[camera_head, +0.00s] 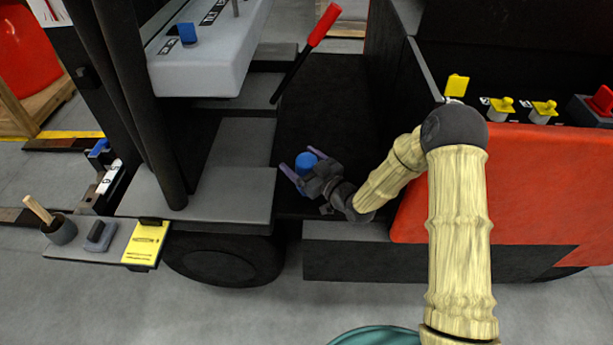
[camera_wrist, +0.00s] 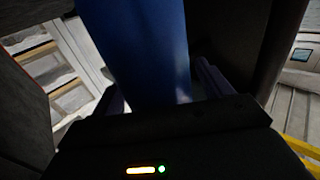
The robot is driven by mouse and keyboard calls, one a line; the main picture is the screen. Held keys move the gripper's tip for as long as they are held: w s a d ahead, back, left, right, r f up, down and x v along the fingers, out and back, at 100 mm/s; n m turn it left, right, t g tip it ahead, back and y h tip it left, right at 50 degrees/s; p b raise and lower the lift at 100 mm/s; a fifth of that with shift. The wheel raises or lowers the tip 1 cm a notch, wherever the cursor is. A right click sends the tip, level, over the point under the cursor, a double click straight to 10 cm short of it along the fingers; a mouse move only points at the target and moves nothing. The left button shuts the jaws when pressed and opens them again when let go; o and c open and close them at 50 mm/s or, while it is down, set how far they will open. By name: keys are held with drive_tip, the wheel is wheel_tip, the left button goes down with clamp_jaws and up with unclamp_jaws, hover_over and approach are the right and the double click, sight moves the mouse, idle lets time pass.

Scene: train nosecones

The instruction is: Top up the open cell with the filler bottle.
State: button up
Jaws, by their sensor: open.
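A blue cylinder (camera_head: 306,163), which looks like the filler bottle, stands in the dark recess at the middle of the head view. My gripper (camera_head: 300,160) is open, with its two pale purple fingers on either side of it. In the wrist view the blue cylinder (camera_wrist: 146,50) rises large between the spread fingers (camera_wrist: 165,85). I cannot tell whether either finger touches it. Its lower end is hidden by my gripper. I cannot make out an open cell in either view.
A red-handled lever (camera_head: 324,25) slants up behind the gripper. Yellow knobs (camera_head: 502,105) stand on the orange-red body at right. A grey console with a blue knob (camera_head: 187,34) is at upper left. A side shelf holds a brush pot (camera_head: 60,230) and yellow card (camera_head: 146,243).

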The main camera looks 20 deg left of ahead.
drive_tip(key=shift+c, duration=0.5)
drive_tip(key=shift+r, duration=0.1)
drive_tip(key=c, duration=1.2)
wheel_tip(320, 180, up, 10)
drive_tip(key=p, duration=0.2)
drive_tip(key=shift+p, duration=0.35)
drive_tip(key=shift+c, duration=0.2)
